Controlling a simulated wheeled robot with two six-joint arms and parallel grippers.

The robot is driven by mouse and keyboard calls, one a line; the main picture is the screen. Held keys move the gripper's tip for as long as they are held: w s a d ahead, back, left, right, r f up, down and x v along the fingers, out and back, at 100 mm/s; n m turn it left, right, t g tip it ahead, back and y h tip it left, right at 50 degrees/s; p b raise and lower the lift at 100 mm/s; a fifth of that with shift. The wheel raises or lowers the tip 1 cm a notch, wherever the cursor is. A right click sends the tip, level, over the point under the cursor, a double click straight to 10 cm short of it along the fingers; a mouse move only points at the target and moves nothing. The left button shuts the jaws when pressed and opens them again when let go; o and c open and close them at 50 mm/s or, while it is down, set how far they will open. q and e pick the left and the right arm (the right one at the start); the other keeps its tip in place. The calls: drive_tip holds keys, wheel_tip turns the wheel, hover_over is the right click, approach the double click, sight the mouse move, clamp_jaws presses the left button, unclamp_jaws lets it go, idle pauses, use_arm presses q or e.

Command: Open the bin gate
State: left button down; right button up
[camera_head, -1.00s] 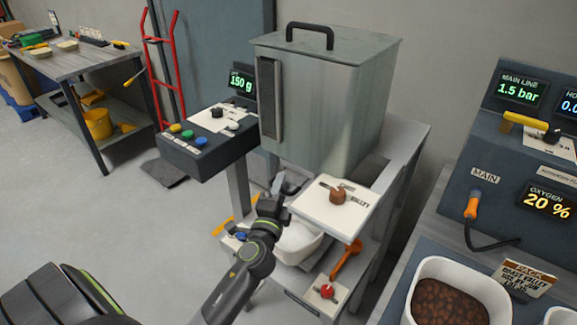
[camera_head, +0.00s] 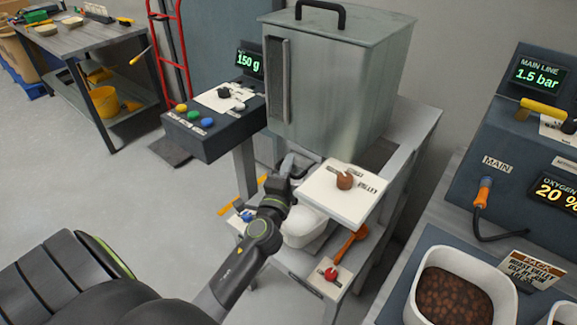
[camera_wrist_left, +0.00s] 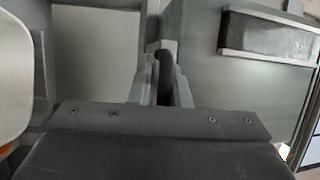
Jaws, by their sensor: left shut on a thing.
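The large grey metal bin (camera_head: 335,85) stands on a frame, with a black handle on its lid. My left gripper (camera_head: 287,163) is under the bin's front left edge, just left of the white labelled plate (camera_head: 345,195). In the left wrist view, my gripper's fingers (camera_wrist_left: 163,75) are closed on a dark, narrow handle-like piece (camera_wrist_left: 165,72), which looks like the bin gate handle. The gate itself is mostly hidden beneath the bin. My right gripper is not in view.
A button box (camera_head: 210,125) and a 150 g display (camera_head: 249,63) are left of the bin. A white bucket (camera_head: 303,230), an orange scoop (camera_head: 352,243) and a red knob (camera_head: 331,274) sit below. A gauge panel (camera_head: 530,150) and a tub of brown pieces (camera_head: 465,262) are at right.

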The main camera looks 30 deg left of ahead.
use_arm(q)
drive_tip(key=s, duration=0.4)
drive_tip(key=shift+s+a+r, duration=0.15)
drive_tip(key=shift+s+r, duration=0.1)
drive_tip(key=shift+r, duration=0.1)
drive_tip(key=c, duration=1.8)
unclamp_jaws()
drive_tip(key=o, duration=0.3)
drive_tip(key=shift+s+a, duration=0.1)
drive_tip(key=shift+s, duration=0.05)
drive_tip(key=shift+f, duration=0.25)
